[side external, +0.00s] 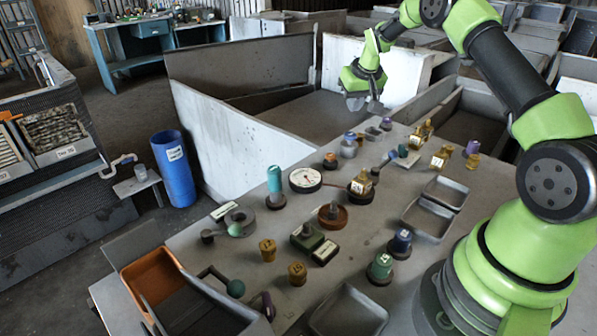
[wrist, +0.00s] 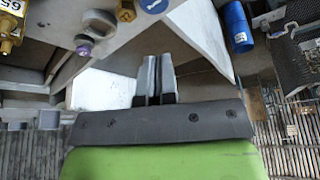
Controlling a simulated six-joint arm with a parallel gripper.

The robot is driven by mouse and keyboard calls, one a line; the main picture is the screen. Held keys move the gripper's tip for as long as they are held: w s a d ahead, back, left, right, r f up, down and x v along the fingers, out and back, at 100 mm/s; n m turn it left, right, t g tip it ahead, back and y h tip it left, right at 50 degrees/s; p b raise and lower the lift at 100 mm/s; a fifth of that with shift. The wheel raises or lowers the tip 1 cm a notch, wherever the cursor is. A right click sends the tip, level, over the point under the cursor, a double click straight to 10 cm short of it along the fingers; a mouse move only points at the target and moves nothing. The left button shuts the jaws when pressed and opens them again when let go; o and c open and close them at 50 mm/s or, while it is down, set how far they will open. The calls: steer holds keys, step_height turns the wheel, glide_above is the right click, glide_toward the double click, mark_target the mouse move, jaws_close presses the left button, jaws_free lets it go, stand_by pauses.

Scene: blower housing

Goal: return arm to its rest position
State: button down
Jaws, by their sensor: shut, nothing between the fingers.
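My arm is green and black and arches in from the right in the side external view. My gripper (side external: 365,104) hangs above the far edge of the grey work table (side external: 345,253), clear of the parts on it. In the wrist view the two grey fingers of my gripper (wrist: 155,60) lie side by side, shut, with nothing held. The tabletop shows at the top of the wrist view, with the fingertips just past its edge. No part touches the gripper in either view.
Several small parts stand on the table, including a teal cylinder (side external: 274,179), a white dial (side external: 305,179) and brass pieces. Empty grey trays (side external: 427,219) sit at right. An orange bin (side external: 152,272) is at the front left. A blue barrel (side external: 174,168) stands on the floor.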

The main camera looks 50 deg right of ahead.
steer(key=s+a+r+t+y, duration=0.1)
steer(key=s+a+r, duration=0.2)
steer(key=a+r, duration=0.55)
steer(key=s+a+r+t, duration=0.1)
steer(key=s+a+r, duration=0.3)
steer(key=a+r, duration=0.45)
steer(key=s+a+n+y, duration=0.1)
steer(key=s+a, duration=0.4)
steer(key=s, duration=0.4)
steer(key=s+a+r+n+t+y, duration=0.1)
steer(key=s+a+y, duration=0.1)
steer(key=s+a, duration=0.4)
steer(key=s, duration=0.4)
steer(key=shift+s, duration=0.15)
